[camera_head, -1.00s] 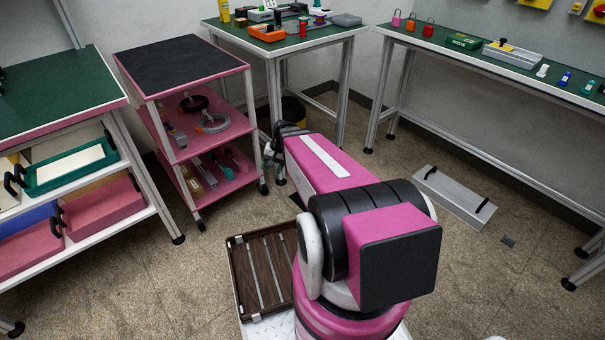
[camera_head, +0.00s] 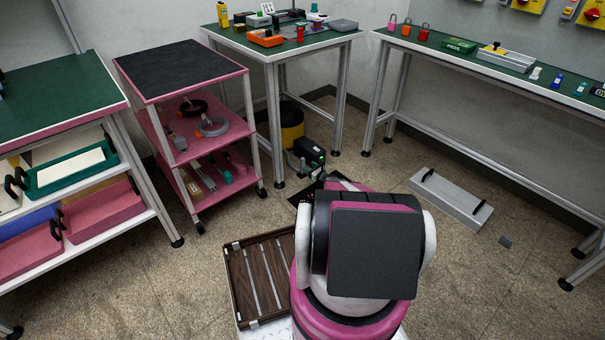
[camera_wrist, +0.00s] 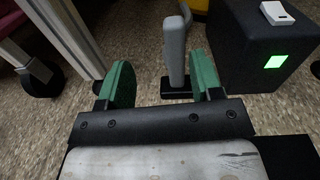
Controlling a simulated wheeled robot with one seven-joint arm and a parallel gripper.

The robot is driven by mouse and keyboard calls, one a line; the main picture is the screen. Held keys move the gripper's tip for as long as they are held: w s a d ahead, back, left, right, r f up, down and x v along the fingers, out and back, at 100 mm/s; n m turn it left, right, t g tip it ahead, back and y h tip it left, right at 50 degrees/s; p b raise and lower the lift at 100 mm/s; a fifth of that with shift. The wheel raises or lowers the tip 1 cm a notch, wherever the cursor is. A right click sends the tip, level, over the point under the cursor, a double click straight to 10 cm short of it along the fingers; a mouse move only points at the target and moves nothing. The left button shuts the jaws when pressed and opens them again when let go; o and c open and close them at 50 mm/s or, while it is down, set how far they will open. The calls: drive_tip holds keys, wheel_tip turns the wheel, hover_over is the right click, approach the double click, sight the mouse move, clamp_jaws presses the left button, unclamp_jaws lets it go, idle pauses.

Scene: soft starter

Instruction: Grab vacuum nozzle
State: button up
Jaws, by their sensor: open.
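The vacuum nozzle, as far as I can tell, is the grey upright tube (camera_wrist: 176,55) with a dark flat foot (camera_wrist: 180,88) in the wrist view. A curved grey piece rises behind its top. My gripper (camera_wrist: 162,78) has two green fingers spread apart. The tube shows in the gap between them, nearer the right finger, and neither finger is seen to touch it. In the head view my arm hides most of the gripper. A small grey part, likely the nozzle (camera_head: 291,160), shows left of the dark box.
A dark box (camera_wrist: 265,50) with a green light stands close right of the nozzle. A yellow-and-black bin (camera_head: 292,124) is behind. A table leg (camera_wrist: 72,38) is at left.

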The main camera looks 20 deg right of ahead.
sight(301, 159)
drive_tip(key=shift+m, duration=0.5)
drive_tip(key=w, duration=0.2)
drive_tip(key=w+f, duration=0.1)
drive_tip(key=w, duration=0.2)
drive_tip(key=shift+f, duration=0.15)
drive_tip(key=shift+r+x, duration=0.15)
drive_tip(key=shift+x, duration=1.3)
drive_tip(key=shift+r+x, duration=0.2)
drive_tip(key=shift+x, duration=1.25)
clamp_jaws()
